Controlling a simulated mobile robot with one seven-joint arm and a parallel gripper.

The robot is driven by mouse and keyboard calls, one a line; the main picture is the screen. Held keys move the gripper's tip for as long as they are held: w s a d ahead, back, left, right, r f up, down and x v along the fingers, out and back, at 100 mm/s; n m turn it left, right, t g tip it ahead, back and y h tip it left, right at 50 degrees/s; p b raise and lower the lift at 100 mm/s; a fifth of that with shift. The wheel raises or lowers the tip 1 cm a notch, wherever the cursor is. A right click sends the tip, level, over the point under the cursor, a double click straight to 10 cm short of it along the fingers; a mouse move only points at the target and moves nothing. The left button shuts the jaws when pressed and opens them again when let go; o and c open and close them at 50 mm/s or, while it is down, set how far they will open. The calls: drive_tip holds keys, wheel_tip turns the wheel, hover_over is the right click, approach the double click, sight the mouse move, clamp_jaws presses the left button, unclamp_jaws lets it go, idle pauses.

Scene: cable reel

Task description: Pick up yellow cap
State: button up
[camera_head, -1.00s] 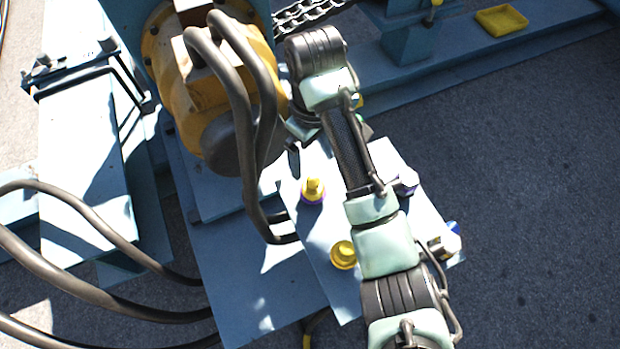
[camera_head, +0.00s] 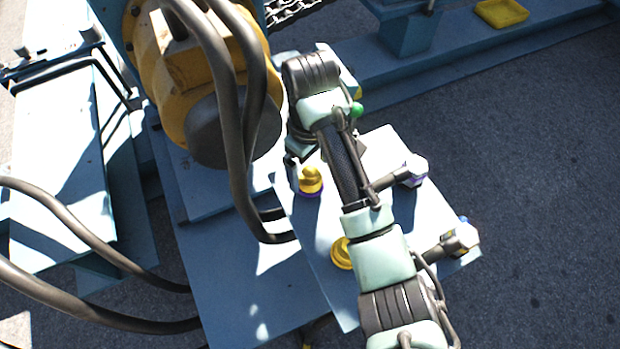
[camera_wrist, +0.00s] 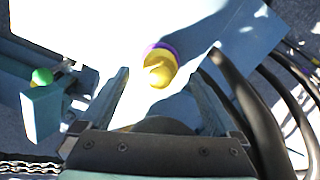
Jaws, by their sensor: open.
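A yellow cap (camera_head: 310,180) with a purple ring at its base sits on the pale blue plate (camera_head: 318,270). It also shows in the wrist view (camera_wrist: 159,66), ahead of and roughly between my fingertips. A second yellow cap (camera_head: 342,253) sits lower on the same plate, partly hidden by my arm. My gripper (camera_wrist: 160,88) is open and empty, with one finger to each side of the picture's middle. In the head view a finger shows close beside the purple-ringed cap's upper left; I cannot tell whether it touches.
Thick dark hoses (camera_head: 236,130) hang from the yellow machine (camera_head: 180,65) just left of the cap. White hexagonal pieces (camera_head: 413,170) stand along the plate's right side. A yellow tray (camera_head: 502,13) lies at the upper right. Dark floor at right is clear.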

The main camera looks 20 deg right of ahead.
wheel_tip(320, 180, down, 2)
drive_tip(key=shift+f+b, duration=0.2)
drive_tip(key=shift+b, duration=0.1)
clamp_jaws()
